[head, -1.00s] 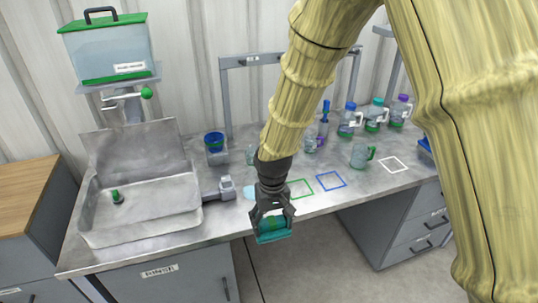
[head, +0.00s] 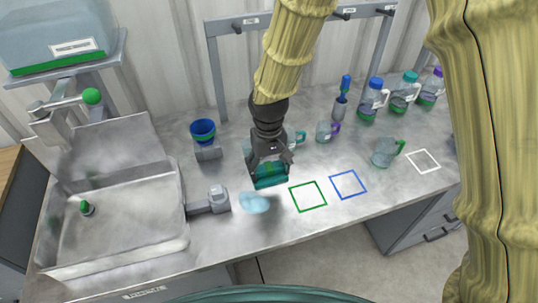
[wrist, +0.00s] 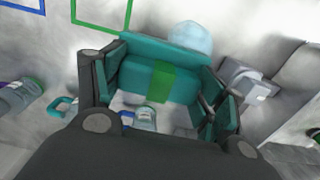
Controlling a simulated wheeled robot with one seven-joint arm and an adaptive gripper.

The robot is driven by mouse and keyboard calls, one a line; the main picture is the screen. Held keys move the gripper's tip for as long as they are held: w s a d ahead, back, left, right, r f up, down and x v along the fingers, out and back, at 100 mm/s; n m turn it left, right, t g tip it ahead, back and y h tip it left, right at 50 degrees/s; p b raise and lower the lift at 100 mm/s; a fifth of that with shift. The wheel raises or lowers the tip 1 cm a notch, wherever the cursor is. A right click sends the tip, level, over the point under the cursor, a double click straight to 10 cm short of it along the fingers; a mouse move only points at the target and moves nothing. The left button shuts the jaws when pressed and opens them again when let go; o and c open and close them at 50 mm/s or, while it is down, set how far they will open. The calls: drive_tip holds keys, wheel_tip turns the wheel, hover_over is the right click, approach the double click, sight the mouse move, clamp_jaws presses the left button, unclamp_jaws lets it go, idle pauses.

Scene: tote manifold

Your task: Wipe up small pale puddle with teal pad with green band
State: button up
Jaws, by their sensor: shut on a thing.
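The teal pad with a green band (head: 269,176) is held between the fingers of my gripper (head: 268,164), which is shut on it. It also shows in the wrist view (wrist: 148,75), with the green band across its middle. The small pale puddle (head: 255,202) is a light blue patch on the steel counter (head: 240,240), just in front of and slightly left of the pad in the head view. In the wrist view the puddle (wrist: 190,38) lies beyond the pad's edge, partly hidden by it. I cannot tell whether the pad touches the counter.
A grey fixture (head: 218,198) stands left of the puddle, beside the sink (head: 115,225). Green (head: 308,197) and blue (head: 348,184) square outlines lie to the right. A blue cup (head: 203,131), a green-handled mug (head: 385,152) and several bottles stand farther back.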

sight(269, 182)
drive_tip(key=shift+s+d+f+b, duration=0.1)
drive_tip(key=shift+s+b, duration=0.25)
drive_tip(key=shift+s, duration=0.2)
drive_tip(key=shift+s+d+f+b, duration=0.1)
drive_tip(key=shift+s+b, duration=0.2)
drive_tip(key=shift+s, duration=0.2)
drive_tip(key=shift+f+b, duration=0.25)
drive_tip(key=shift+b, duration=0.05)
drive_tip(key=f, duration=0.1)
drive_tip(key=w+f+b, duration=0.2)
drive_tip(key=shift+a+f, duration=0.1)
drive_tip(key=shift+f, duration=0.2)
drive_tip(key=shift+s+f+b, duration=0.35)
drive_tip(key=shift+s+b, duration=0.25)
drive_tip(key=shift+w+f, duration=0.25)
drive_tip(key=shift+w, duration=0.05)
drive_tip(key=shift+s+r, duration=0.15)
drive_tip(key=shift+s, duration=0.1)
drive_tip(key=shift+w, duration=0.15)
drive_tip(key=shift+f+b, duration=0.4)
drive_tip(key=shift+f, duration=0.65)
